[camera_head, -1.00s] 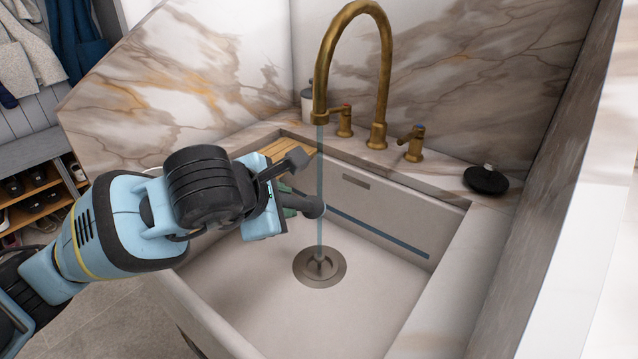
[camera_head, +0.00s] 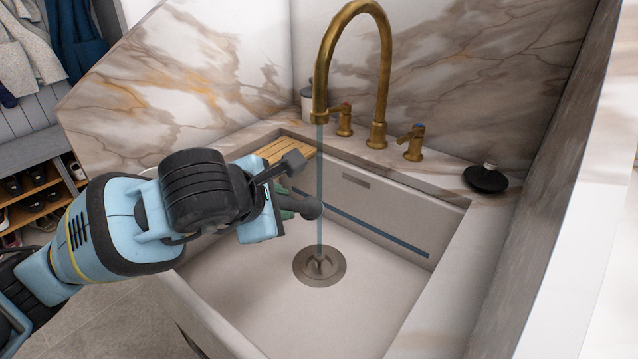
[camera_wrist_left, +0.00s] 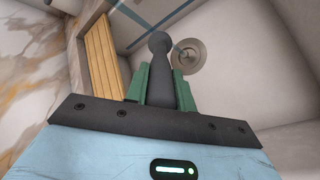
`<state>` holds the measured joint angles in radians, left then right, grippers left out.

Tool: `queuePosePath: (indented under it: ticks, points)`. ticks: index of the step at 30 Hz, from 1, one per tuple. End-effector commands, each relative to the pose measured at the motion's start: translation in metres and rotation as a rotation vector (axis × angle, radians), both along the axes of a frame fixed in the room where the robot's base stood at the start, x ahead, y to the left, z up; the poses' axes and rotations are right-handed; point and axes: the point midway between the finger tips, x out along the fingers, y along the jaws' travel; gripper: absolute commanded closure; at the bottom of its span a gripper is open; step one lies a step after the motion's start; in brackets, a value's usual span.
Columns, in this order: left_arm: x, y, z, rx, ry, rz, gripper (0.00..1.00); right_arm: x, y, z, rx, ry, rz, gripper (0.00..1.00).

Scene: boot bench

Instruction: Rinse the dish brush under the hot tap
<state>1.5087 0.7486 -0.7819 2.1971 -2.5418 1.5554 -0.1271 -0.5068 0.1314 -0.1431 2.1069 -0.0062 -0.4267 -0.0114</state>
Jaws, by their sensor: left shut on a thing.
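My left gripper (camera_head: 290,203) reaches in from the left over the sink (camera_head: 400,228). Its green fingers are shut on a dark grey, round-ended piece, apparently the dish brush (camera_head: 312,208). It also shows in the left wrist view (camera_wrist_left: 158,45), pointing away from the palm. No bristles are visible. A thin bluish water stream (camera_head: 319,170) falls from the brass tap (camera_head: 320,107) to the drain (camera_head: 320,266). The brush's round end overlaps the stream in the head view; I cannot tell if they touch. The red-marked hot handle (camera_head: 343,119) stands beside the spout. My right gripper is not in view.
A slatted wooden board (camera_head: 272,152) lies at the sink's back left corner. A blue-marked handle (camera_head: 413,142) stands right of the spout. A black round object with a pale knob (camera_head: 487,179) sits on the right ledge. The basin's right part is clear.

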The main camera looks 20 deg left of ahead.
Motion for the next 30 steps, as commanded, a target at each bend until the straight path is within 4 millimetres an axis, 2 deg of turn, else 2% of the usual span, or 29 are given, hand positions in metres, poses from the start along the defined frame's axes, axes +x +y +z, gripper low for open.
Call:
queuePosePath:
  ticks: [17,30]
  points:
    - [0.000,0.000,0.001,0.000,-0.001,0.000,1.00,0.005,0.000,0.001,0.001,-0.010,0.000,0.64]
    - [-0.027,0.004,0.024,0.000,-0.003,-0.001,1.00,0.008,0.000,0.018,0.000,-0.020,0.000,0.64]
